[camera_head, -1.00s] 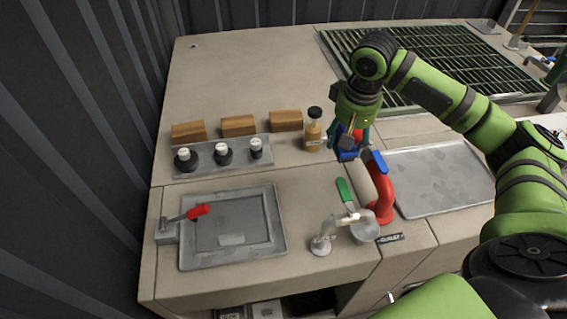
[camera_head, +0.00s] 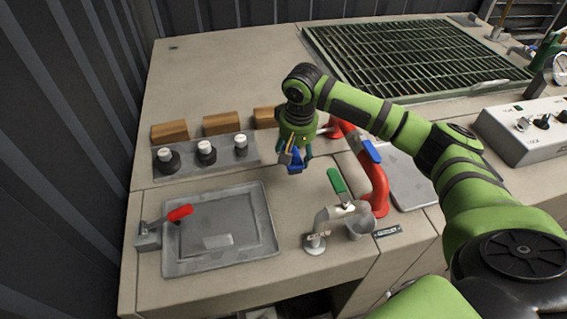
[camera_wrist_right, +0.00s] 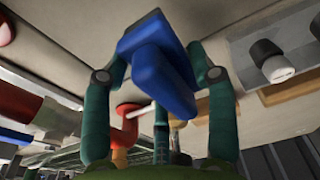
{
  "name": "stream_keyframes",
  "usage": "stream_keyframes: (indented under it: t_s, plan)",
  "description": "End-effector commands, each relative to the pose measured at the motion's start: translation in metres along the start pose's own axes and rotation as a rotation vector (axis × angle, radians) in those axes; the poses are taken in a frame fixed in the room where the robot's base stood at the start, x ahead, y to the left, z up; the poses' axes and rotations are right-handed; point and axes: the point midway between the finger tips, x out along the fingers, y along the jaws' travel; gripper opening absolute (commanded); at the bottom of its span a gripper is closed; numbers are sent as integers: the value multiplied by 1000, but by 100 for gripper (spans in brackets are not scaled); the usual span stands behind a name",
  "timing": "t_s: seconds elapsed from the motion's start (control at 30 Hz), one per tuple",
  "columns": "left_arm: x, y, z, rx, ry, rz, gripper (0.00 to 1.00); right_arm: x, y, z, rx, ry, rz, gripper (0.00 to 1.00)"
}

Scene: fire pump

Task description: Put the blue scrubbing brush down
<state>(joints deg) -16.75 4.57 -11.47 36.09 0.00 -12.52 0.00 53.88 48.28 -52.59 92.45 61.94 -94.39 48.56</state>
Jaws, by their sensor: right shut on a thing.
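The blue scrubbing brush (camera_head: 293,160) is held in my right gripper (camera_head: 295,152), above the beige counter between the knob panel and the red pipe. In the right wrist view, the brush (camera_wrist_right: 160,65) shows as a blue block between the green fingers of the gripper (camera_wrist_right: 165,85), which are shut on it. A gap between the brush and the counter (camera_head: 225,85) cannot be judged surely, but the brush seems raised. My left gripper is not in view.
A grey recessed tray (camera_head: 270,235) with a red-handled lever (camera_head: 180,212) lies front left. A panel with black knobs (camera_head: 205,152) and wooden blocks (camera_head: 222,123) stand left of the gripper. A red pipe (camera_head: 378,185) and green-handled tap (camera_head: 338,182) stand right. The back-left counter is bare.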

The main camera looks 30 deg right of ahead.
Motion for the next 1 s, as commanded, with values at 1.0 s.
stream_keyframes:
  t_s: [1.0]
  plan:
    - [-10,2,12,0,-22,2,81,64,-24,-12,-1,1,2,66]
